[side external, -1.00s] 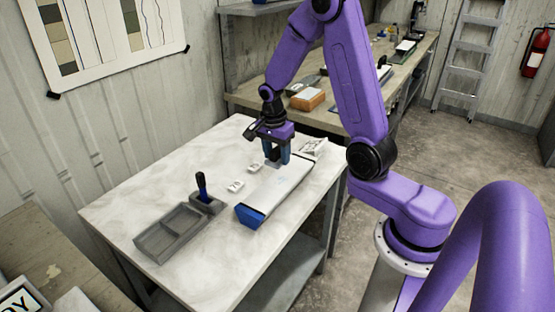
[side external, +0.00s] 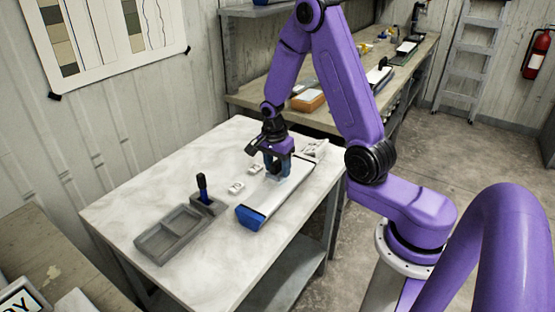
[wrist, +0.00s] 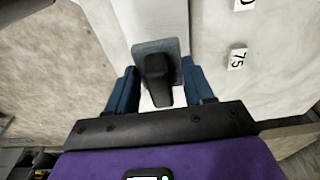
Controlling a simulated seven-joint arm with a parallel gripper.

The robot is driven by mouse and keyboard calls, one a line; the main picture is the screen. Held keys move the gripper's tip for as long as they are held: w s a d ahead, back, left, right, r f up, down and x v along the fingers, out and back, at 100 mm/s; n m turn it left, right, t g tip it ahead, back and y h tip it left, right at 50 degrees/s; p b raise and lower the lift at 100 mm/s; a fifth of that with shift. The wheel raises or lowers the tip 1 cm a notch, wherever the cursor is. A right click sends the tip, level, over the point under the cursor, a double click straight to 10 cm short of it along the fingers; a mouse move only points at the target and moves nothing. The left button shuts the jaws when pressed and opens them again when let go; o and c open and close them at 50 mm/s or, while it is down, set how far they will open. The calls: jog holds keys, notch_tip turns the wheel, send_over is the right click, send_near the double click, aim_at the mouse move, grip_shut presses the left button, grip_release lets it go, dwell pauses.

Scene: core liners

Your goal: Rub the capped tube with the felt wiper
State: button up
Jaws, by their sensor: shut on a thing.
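The capped tube (side external: 272,200) is a long pale piece lying on the white marbled table, with a blue cap (side external: 249,217) at its near end. My gripper (side external: 276,168) is over the far half of the tube, shut on the felt wiper (side external: 282,181). In the wrist view, the wiper shows a black handle (wrist: 157,78) between my two blue fingers and a grey pad (wrist: 148,47) over the pale tube (wrist: 153,18). The pad looks to be on the tube's top, but I cannot tell if it touches. The cap is out of the wrist view.
White number tags (side external: 236,187) lie beside the tube. A white object (side external: 316,148) is at the table's far right edge. The table's front left is clear.

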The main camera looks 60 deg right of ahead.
aim_at(278, 174)
jog(key=shift+f, duration=1.6)
jog(key=shift+d+f, duration=0.6)
jog(key=shift+d, duration=0.35)
jog(key=shift+c, duration=0.5)
jog(key=shift+d, duration=1.15)
jog(key=shift+a, duration=2.05)
jog(key=shift+d, duration=1.95)
jog(key=shift+a, duration=1.85)
jog(key=shift+a+r, duration=0.15)
jog(key=shift+r, duration=4)
